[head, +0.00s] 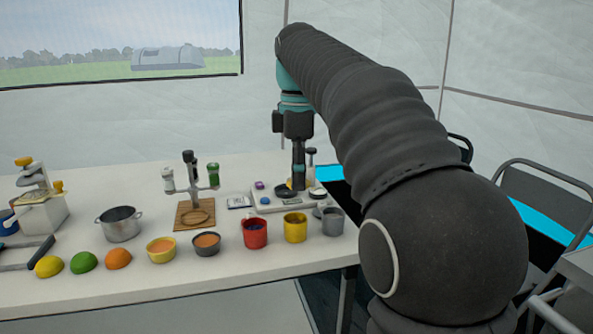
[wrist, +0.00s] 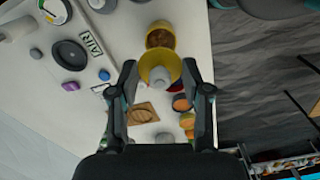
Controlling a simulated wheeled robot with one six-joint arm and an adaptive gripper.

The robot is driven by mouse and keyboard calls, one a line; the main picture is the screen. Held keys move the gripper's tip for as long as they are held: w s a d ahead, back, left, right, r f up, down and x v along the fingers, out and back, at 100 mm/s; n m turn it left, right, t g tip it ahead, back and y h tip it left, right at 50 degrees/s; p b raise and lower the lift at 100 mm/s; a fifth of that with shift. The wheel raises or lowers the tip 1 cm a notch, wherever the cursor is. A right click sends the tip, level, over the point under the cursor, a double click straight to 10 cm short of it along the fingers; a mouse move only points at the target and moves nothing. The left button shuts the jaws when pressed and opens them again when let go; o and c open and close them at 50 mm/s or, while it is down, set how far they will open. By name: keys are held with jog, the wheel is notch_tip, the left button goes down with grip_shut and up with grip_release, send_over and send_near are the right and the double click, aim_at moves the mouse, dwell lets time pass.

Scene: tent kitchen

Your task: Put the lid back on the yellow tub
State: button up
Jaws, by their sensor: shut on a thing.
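The yellow lid (wrist: 149,64) with its grey knob sits between my fingertips in the wrist view. My gripper (wrist: 160,68) is shut on it. The yellow tub (wrist: 160,38) is just beyond the lid and shows brown contents; the lid overlaps its near edge in this view. In the head view the yellow tub (head: 295,229) stands open near the table's front right corner. My gripper (head: 298,184) hangs pointing down, and the lid cannot be made out clearly there.
A wooden board (head: 194,214) with a shaker stand is farther left. The table (head: 210,285) is clear along its front edge.

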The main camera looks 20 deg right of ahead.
jog(key=shift+w+a+f, duration=0.1)
jog(key=shift+a, duration=0.3)
jog(key=shift+f, duration=0.7)
jog(key=shift+d+f+b, duration=0.1)
jog(key=shift+f+b, duration=1.85)
jog(key=shift+f, duration=0.4)
jog(key=shift+p, duration=0.6)
jog(key=shift+f+p, duration=0.2)
jog(key=shift+p, duration=0.2)
dwell(0.4)
jog(key=o, duration=1.3)
jog(key=shift+o, duration=0.2)
